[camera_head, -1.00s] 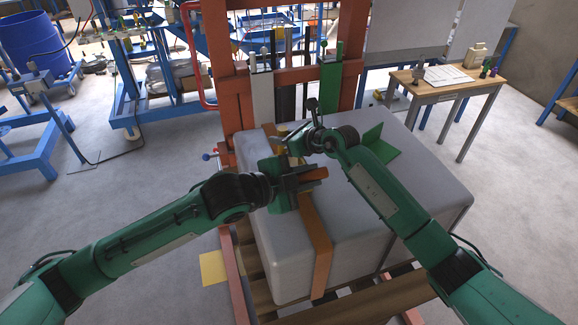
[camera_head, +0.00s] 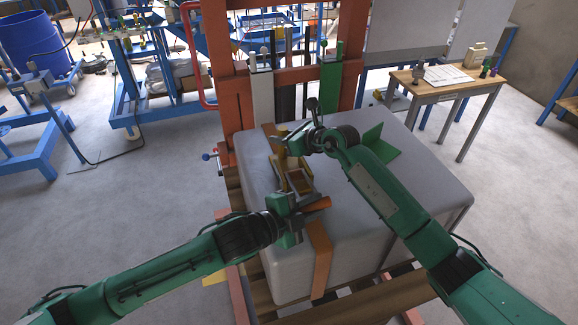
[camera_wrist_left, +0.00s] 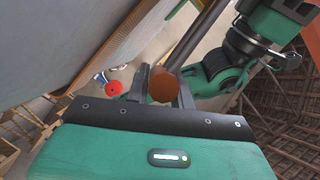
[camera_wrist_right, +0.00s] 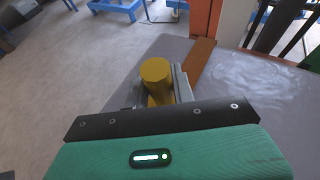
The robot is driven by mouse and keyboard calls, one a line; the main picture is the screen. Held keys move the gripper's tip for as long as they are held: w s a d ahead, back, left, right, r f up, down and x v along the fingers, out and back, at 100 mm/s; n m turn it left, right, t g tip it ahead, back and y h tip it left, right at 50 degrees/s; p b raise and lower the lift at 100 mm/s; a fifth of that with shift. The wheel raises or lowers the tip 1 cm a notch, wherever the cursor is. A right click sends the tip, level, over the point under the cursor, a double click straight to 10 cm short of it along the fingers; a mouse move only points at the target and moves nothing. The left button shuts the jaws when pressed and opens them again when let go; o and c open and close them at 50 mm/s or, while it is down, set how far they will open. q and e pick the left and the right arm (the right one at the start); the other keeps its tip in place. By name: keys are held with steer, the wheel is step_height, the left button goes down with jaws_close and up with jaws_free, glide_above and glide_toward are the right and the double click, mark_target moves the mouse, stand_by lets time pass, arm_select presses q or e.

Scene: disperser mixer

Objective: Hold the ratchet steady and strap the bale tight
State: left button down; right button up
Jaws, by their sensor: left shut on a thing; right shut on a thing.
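The pale grey bale (camera_head: 430,180) has an orange strap (camera_head: 320,250) running over its top and down the near side. The yellow ratchet (camera_head: 298,180) sits on the strap on top of the bale. My left gripper (camera_head: 306,207) is shut on the ratchet's orange handle (camera_head: 320,204), close to the bale's near edge; the round handle end (camera_wrist_left: 163,86) shows between its fingers in the left wrist view. My right gripper (camera_head: 284,144) is shut on a yellow upright grip (camera_wrist_right: 155,75) at the ratchet's far end. The ratchet's inner mechanism is too small to make out.
An orange press frame (camera_head: 217,60) stands behind the bale, with a red handle (camera_head: 190,50) at its left. A green plate (camera_head: 376,138) rests on the bale at the right. A wooden table (camera_head: 455,85) stands back right.

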arm_select(q)
steer(key=c, duration=1.2)
jaws_free()
steer(key=v, duration=1.2)
steer(key=shift+a, duration=0.1)
